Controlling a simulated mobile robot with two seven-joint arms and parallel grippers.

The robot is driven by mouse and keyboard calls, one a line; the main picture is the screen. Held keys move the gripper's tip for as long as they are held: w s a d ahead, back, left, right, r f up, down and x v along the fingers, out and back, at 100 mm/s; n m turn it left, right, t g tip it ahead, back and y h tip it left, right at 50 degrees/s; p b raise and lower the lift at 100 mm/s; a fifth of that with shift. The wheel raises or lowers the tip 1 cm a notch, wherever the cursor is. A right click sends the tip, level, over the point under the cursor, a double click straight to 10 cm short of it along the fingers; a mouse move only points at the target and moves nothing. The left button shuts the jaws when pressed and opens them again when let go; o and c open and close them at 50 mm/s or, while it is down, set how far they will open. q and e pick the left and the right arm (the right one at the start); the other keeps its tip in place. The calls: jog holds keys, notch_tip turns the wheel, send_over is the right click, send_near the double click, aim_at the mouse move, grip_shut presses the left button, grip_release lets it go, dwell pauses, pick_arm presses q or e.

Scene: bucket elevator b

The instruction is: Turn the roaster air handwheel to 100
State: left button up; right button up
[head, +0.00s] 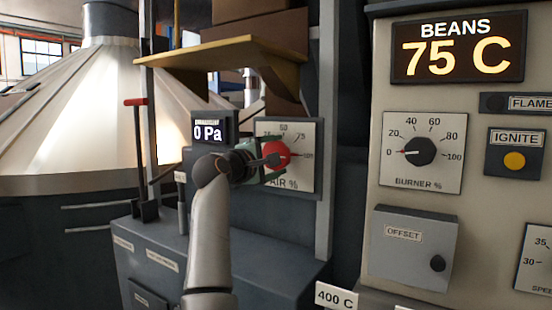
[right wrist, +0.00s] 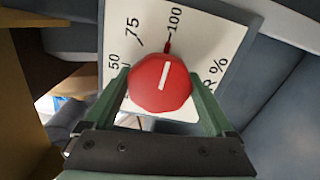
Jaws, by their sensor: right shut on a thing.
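The gripper and arm hide part of the dial in the head view. My left gripper is not in view.
A display (head: 208,132) reading 0 Pa stands left of the dial. A wooden shelf (head: 235,48) juts out above it. A lever with a red handle (head: 136,102) is further left. The panel on the right holds a burner dial (head: 420,178) and a BEANS display (head: 458,48) reading 75 C.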

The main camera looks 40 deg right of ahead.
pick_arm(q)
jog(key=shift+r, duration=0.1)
pick_arm(e)
jog(key=o, duration=1.1)
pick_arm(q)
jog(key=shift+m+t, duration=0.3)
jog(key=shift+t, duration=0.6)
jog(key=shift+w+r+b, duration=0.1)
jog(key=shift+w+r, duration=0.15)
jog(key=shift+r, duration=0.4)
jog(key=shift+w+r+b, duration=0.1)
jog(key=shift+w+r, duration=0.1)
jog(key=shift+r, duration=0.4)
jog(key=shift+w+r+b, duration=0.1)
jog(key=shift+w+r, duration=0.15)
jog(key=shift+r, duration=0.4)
pick_arm(e)
jog(key=shift+v, duration=6.3)
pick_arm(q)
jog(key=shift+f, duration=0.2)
